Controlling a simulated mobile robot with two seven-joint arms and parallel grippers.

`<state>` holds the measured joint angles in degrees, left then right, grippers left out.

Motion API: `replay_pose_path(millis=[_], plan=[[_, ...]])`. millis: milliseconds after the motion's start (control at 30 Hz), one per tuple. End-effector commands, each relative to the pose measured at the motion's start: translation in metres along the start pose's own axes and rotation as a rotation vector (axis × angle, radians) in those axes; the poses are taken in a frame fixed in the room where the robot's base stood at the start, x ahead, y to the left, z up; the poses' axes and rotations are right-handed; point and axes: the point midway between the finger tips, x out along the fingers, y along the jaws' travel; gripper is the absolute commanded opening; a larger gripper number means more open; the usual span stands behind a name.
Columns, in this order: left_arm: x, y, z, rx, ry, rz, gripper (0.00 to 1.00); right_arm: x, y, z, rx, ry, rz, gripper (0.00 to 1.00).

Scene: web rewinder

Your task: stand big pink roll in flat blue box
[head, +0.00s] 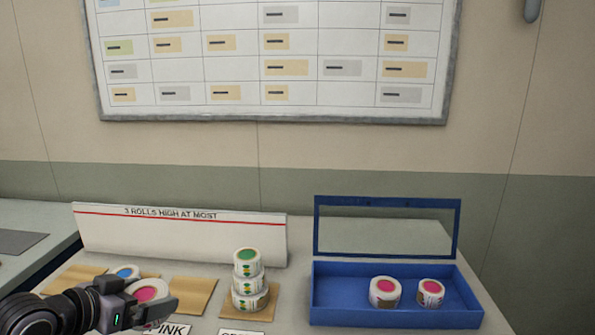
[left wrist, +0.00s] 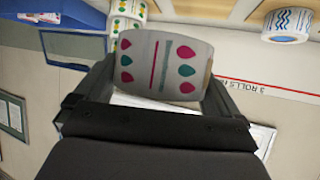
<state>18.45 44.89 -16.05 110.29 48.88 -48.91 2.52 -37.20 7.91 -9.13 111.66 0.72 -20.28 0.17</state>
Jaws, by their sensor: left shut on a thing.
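A white roll with a pink core face (head: 147,293) is held in my left gripper (head: 143,303) at the lower left. In the left wrist view the roll (left wrist: 166,65) sits between the two fingers, showing pink and green drop prints on its side. Whether it touches the table is hidden. The flat blue box (head: 330,312) stands open at the right, its windowed lid raised at the back. Inside stand a larger pink roll (head: 385,292) and a smaller pink roll (head: 431,293), slightly apart. The box's left part is bare. My right gripper is not in view.
A stack of green-cored rolls (head: 248,280) stands on a tan pad between my left gripper and the box. A white board (head: 180,232) reading "3 ROLLS HIGH AT MOST" stands behind. An empty tan pad (head: 193,292) lies beside the stack.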

Motion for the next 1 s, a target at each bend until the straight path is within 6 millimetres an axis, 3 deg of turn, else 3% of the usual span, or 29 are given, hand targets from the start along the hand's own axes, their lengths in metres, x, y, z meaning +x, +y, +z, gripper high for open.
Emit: replay_pose_path(millis=[33, 200, 500, 800, 1000], plan=[[0.001, 0.015, 0.008, -0.009, 0.002, -0.003, 0.58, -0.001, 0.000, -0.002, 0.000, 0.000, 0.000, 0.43], [0.000, 0.048, 0.029, -0.038, 0.004, -0.054, 0.58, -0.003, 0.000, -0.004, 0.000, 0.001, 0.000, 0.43], [-0.024, 0.091, 0.046, -0.119, 0.006, -0.201, 0.58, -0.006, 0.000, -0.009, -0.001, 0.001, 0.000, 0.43], [-0.055, 0.104, 0.048, -0.198, 0.004, -0.355, 0.58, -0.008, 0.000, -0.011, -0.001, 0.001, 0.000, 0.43], [-0.062, 0.104, 0.049, -0.215, 0.003, -0.388, 0.58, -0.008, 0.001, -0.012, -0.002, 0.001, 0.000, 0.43]])
